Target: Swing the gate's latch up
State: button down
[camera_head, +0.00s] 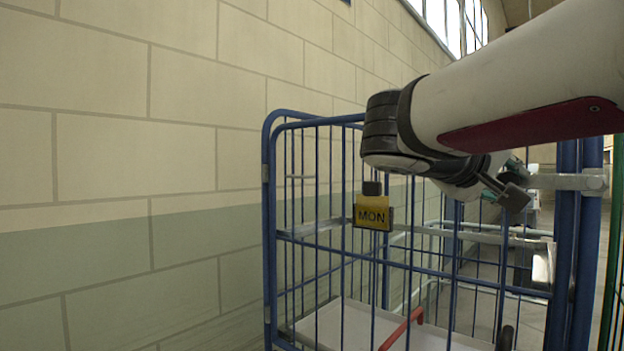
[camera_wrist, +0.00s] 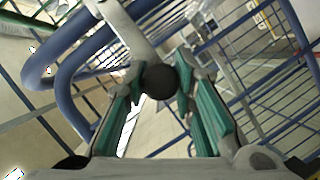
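The gate's latch is a pale grey bar (camera_head: 568,182) at the blue posts on the right in the head view. In the wrist view the latch arm (camera_wrist: 128,28) ends in a dark round knob (camera_wrist: 160,82). My gripper (camera_wrist: 160,80) has teal-padded fingers standing apart, one on each side of the knob. Whether either pad touches the knob I cannot tell. In the head view my gripper (camera_head: 518,182) is just left of the latch, partly hidden by its own wrist. The blue barred gate (camera_head: 410,268) stands below my arm.
A yellow tag reading MON (camera_head: 372,214) hangs on the cage front. A red bar (camera_head: 402,329) shows low in the cage, by a pale base panel (camera_head: 345,325). A block wall (camera_head: 120,200) fills the left. A green post (camera_head: 612,250) stands at the far right.

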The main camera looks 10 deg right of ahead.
aim_at(524, 164)
jog(key=shift+d+r, duration=0.1)
dwell(0.3)
notch_tip(524, 164, up, 2)
jog(key=shift+s+d+r+m+t+y+b, duration=0.15)
jog(key=shift+m+y+b, duration=0.1)
jog(key=shift+m+b, duration=0.3)
jog(key=shift+w+f+m+t+y+b, duration=0.15)
jog(key=shift+m+y+b, duration=0.1)
jog(key=shift+m+b, duration=0.3)
jog(key=shift+s+d+r+m+y+b, duration=0.15)
jog(key=shift+r+m+b, duration=0.15)
jog(key=shift+r, duration=0.15)
jog(key=shift+s+r+m+y+b, duration=0.15)
jog(key=shift+r+m, duration=0.15)
jog(key=shift+r, duration=0.1)
jog(key=s+d+r+m+t+y+b, duration=0.4)
jog(key=s+d+r+m+t+b, duration=0.1)
jog(key=m, duration=0.4)
jog(key=shift+s+d+r+t+b, duration=0.4)
jog(key=shift+s+r, duration=0.3)
jog(key=shift+s, duration=0.65)
jog(key=shift+d, duration=0.1)
